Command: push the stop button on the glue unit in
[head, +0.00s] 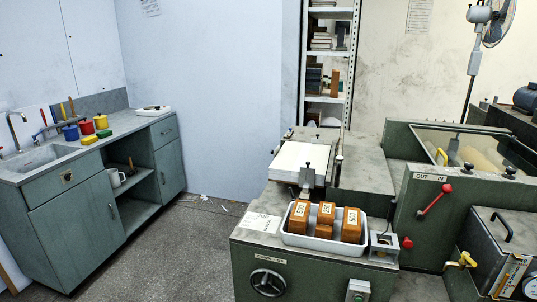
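A green machine (250,262) with several parts fills the right half of the head view. A small red round knob (407,242) sits on its front, below a red-handled lever (434,199) under an "OUT IN" label. I cannot tell whether this knob is the stop button, or which part is the glue unit. Neither of my grippers is in view.
At right are a yellow valve (462,260) and a gauged box (505,250). A sink counter (90,150) stands left; the floor (185,250) between is mostly clear.

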